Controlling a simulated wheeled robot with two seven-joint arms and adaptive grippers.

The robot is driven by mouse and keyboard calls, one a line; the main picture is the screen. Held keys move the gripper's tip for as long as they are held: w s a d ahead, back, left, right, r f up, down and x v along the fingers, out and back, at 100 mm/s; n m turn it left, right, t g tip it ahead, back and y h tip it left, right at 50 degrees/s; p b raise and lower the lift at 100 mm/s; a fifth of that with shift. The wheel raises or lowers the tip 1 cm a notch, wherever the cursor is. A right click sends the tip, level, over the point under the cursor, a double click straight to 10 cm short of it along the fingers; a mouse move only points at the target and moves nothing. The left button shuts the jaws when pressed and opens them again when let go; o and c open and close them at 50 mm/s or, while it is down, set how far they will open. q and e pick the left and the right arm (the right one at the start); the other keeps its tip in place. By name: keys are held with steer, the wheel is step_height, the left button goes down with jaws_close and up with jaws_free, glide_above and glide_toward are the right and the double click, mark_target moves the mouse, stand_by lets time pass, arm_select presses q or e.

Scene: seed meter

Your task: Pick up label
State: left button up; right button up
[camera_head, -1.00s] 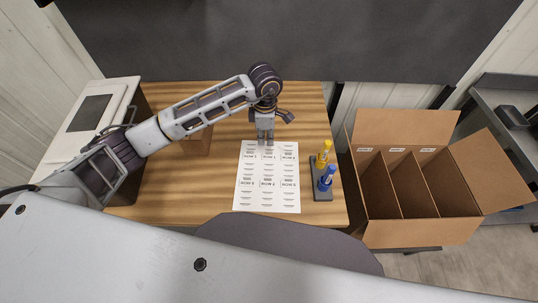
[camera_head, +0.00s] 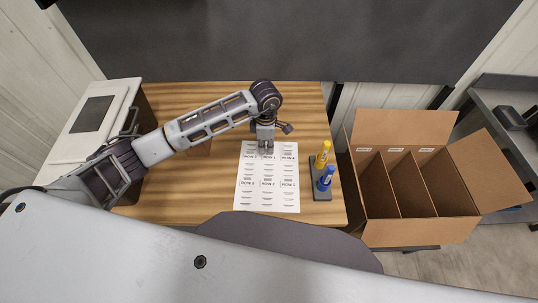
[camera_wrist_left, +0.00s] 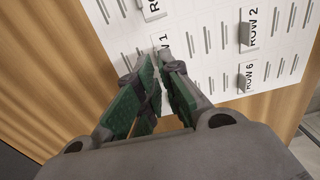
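A white sheet of labels (camera_head: 283,203) lies flat on the wooden table, printed with row names such as ROW 1, ROW 2 and ROW 6. The sheet also shows in the left wrist view (camera_wrist_left: 217,58). My left gripper (camera_head: 266,151) points down over the top middle of the sheet. In the left wrist view its green-padded fingers (camera_wrist_left: 158,62) are a narrow gap apart, with the tips beside the ROW 1 label (camera_wrist_left: 162,40). The tips partly cover that label, and I cannot tell if they touch it. Nothing shows held. My right gripper is out of view.
An open cardboard box (camera_head: 424,234) with three compartments stands further right.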

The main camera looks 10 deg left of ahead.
mark_target(266, 152)
arm_select(q)
steer(key=shift+f, duration=1.3)
jaws_close()
step_height(266, 152, up, 10)
steer(key=b, duration=0.1)
stand_by(0.7)
